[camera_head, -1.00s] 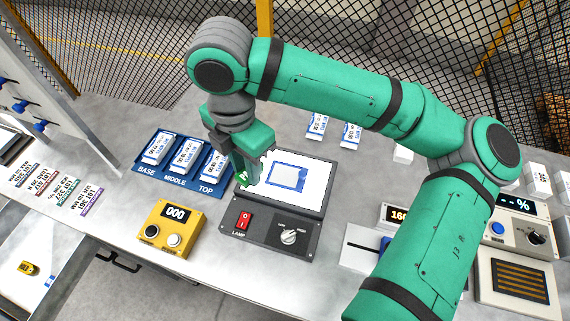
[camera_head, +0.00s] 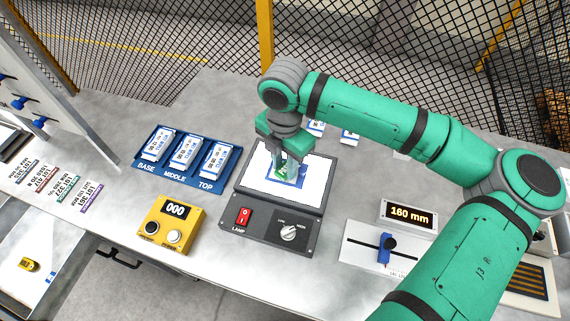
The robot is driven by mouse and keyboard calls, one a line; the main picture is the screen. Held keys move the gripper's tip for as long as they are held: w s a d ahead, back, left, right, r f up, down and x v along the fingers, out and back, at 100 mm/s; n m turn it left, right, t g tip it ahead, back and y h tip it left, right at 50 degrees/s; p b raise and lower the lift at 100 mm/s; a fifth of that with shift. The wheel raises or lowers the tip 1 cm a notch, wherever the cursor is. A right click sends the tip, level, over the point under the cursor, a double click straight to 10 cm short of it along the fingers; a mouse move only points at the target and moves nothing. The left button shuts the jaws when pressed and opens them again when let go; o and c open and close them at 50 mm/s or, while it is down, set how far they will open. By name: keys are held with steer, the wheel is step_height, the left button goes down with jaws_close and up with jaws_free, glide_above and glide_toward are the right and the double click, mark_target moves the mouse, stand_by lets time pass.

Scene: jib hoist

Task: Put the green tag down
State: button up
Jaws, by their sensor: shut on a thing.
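My gripper (camera_head: 285,166) is shut on the small green tag (camera_head: 282,173). It holds the tag over the blue-outlined rectangle on the white lit panel (camera_head: 312,188) of the dark lamp box. The jaws hide part of the tag and most of the outline. I cannot tell whether the tag touches the panel.
A blue tray (camera_head: 178,184) with BASE, MIDDLE and TOP packets stands left of the lamp box. A yellow counter box (camera_head: 168,225) is in front. A slide gauge (camera_head: 358,245) with a 160 mm display (camera_head: 408,216) stands at the right. Tag strips (camera_head: 78,192) lie at the far left.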

mark_target(284, 170)
steer(key=shift+f, duration=0.25)
steer(key=shift+s+f, duration=0.1)
steer(key=o, duration=1)
step_height(284, 170, up, 12)
stand_by(0.5)
